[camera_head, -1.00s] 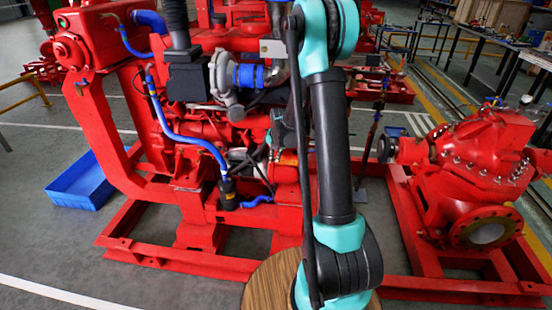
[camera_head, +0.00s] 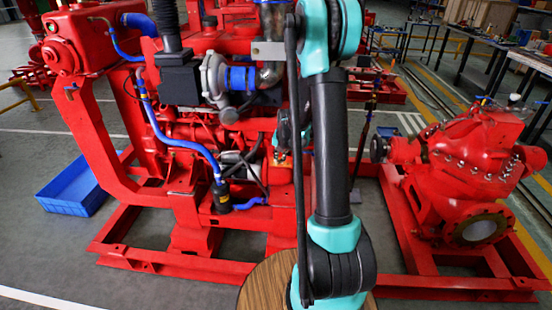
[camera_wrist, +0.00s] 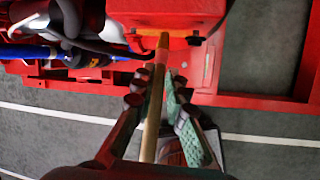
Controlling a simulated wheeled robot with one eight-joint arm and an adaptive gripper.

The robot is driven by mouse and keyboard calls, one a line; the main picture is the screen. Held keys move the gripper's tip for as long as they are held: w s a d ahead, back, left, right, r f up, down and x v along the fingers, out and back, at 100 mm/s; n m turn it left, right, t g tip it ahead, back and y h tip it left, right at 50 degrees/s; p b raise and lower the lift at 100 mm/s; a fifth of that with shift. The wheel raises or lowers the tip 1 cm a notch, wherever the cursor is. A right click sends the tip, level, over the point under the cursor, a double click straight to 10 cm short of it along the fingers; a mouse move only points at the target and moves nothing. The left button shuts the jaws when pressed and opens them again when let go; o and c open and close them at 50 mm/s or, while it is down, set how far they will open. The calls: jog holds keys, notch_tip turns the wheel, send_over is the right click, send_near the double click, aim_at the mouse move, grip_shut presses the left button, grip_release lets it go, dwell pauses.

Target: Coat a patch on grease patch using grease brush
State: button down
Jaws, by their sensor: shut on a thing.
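My gripper (camera_wrist: 160,97) is shut on the grease brush (camera_wrist: 153,125), a slim tan wooden rod held lengthwise between the two fingers. In the wrist view, the brush's far end overlaps the lower edge of a red block (camera_wrist: 178,15) with an orange strip. I cannot tell whether it touches. In the head view, my gripper (camera_head: 283,136) is small and partly hidden behind my arm, in front of the red engine (camera_head: 190,130). I cannot make out the grease patch for certain in either view.
The red base frame (camera_head: 180,262) runs along the floor below the engine. A red pump (camera_head: 470,165) stands at the right. Blue hoses (camera_head: 193,147) and a turbocharger (camera_head: 215,80) lie left of my arm. A blue tray (camera_head: 68,207) lies on the floor at left.

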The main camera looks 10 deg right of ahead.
jog(key=d, duration=0.1)
jog(key=s+d, duration=0.1)
jog(key=d, duration=0.3)
jog(key=shift+s+d, duration=0.15)
jog(key=shift+s, duration=0.2)
jog(key=w+a, duration=0.3)
jog(key=a, duration=0.7)
jog(key=shift+w, duration=0.15)
dwell(0.9)
jog(key=shift+a, duration=0.1)
jog(key=shift+s+a, duration=0.3)
jog(key=shift+s, duration=0.65)
jog(key=shift+s+a, duration=0.3)
jog(key=shift+s, duration=0.65)
jog(key=shift+s+a, duration=0.3)
jog(key=shift+s, duration=0.65)
jog(key=shift+s, duration=0.1)
jog(key=s, duration=0.1)
jog(key=s+a, duration=0.1)
jog(key=shift+s, duration=0.35)
